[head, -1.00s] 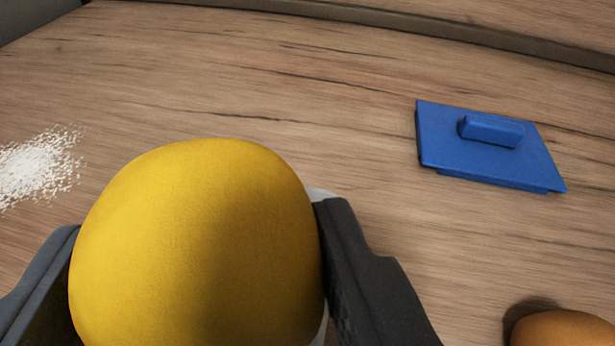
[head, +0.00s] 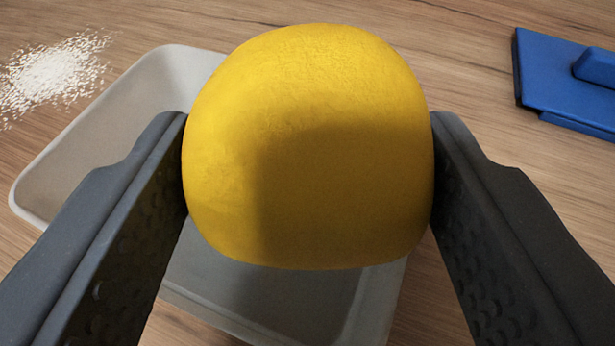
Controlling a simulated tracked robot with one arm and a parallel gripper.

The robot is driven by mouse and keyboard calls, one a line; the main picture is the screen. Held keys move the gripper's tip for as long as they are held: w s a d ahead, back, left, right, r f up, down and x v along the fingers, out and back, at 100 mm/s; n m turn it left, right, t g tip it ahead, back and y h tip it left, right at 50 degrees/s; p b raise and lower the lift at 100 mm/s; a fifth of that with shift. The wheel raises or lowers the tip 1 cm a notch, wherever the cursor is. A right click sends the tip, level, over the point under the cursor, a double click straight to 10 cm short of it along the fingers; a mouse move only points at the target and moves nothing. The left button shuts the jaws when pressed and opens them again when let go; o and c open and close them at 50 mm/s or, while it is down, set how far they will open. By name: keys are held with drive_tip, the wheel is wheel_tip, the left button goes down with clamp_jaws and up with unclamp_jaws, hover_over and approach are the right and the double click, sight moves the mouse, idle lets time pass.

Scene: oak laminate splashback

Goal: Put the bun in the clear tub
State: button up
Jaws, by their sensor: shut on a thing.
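The bun (head: 310,150) is a yellow, rounded, domed thing with a faintly wrinkled skin, large in the middle of the head view. My gripper (head: 310,165) is shut on it, with one dark finger pressed to its left side and the other to its right. The clear tub (head: 95,140) is pale, greyish and see-through with rounded corners. It lies below and beyond the bun, tilted across the picture. The bun appears held above the tub and hides much of its inside and its far right part. The height between them is hard to tell.
A blue lid-like plate with a raised handle (head: 575,85) lies at the upper right, cut by the picture edge. A patch of white powder or grains (head: 55,75) lies at the upper left. Bare wood-grain surface (head: 470,60) shows between the bun and the blue plate.

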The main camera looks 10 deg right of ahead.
drive_tip(key=shift+f, duration=0.2)
drive_tip(key=o, duration=1)
drive_tip(key=shift+f, duration=0.1)
drive_tip(key=shift+r, duration=0.25)
drive_tip(key=shift+s+r, duration=0.15)
drive_tip(key=shift+s, duration=0.05)
drive_tip(key=p+v, duration=0.2)
drive_tip(key=v, duration=0.9)
drive_tip(key=shift+s+r+p, duration=0.15)
drive_tip(key=shift+s+p, duration=0.15)
drive_tip(key=shift+p, duration=0.05)
